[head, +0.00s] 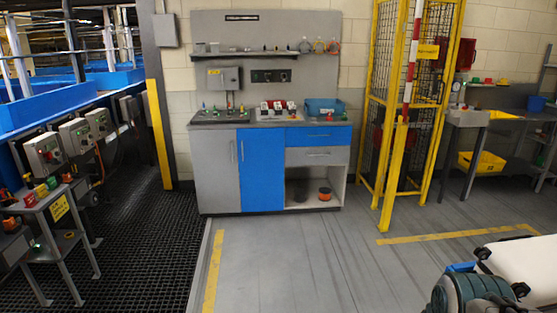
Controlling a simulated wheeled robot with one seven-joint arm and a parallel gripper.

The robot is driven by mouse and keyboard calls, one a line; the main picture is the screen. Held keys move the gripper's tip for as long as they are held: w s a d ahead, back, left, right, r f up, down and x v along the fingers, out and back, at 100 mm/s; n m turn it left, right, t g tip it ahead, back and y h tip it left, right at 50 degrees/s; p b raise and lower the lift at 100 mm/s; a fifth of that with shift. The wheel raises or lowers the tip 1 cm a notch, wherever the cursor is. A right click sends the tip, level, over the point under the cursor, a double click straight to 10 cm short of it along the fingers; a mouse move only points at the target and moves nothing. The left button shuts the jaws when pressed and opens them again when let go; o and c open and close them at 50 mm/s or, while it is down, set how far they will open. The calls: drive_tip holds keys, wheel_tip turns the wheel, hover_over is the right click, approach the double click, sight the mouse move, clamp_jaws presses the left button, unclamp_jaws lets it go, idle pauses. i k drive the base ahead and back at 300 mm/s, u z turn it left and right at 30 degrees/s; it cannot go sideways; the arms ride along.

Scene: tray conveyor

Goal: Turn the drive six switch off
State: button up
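Several grey drive switch boxes line the conveyor on the left. The nearest clear one (43,155) has a dark round knob and small coloured lights. A second box (77,137) and a third box (99,122) stand farther along. Their labels are too small to read, so I cannot tell which is drive six or how its switch is set. My gripper does not show.
A blue conveyor (45,110) runs along the left. A grey stand (50,208) with coloured items blocks part of the space before the boxes. A workbench (262,165) and yellow cage (402,130) stand ahead. The grey floor (290,265) is clear.

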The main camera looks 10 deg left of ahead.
sight(54, 161)
drive_tip(key=u, duration=0.15)
drive_tip(key=i, duration=1.6)
drive_tip(key=u, duration=0.75)
drive_tip(key=i, duration=1.45)
drive_tip(key=u, duration=1.55)
drive_tip(key=i, duration=1.05)
drive_tip(key=u, duration=0.65)
